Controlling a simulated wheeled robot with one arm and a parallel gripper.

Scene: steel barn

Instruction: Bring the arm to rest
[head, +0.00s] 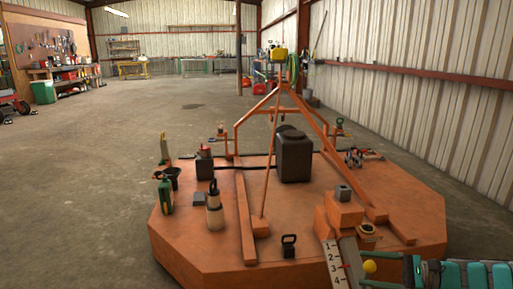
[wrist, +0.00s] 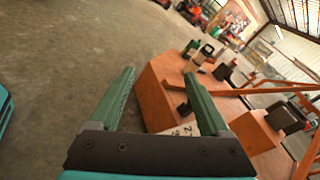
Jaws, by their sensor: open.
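My gripper (wrist: 158,82) shows in the wrist view with its two green fingers spread wide and nothing held between them. Beyond the fingers are the concrete floor and the near side of an orange platform (wrist: 160,105). In the head view my teal arm enters at the lower right, beside the right front edge of the orange platform (head: 200,250).
The platform carries a black container (head: 294,157), an orange frame (head: 313,122), a lantern-like item (head: 214,208), a green can (head: 165,196) and a dark weight (head: 289,246). A yellow ball (head: 369,266) is just left of my arm. The floor (head: 90,180) at left is open.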

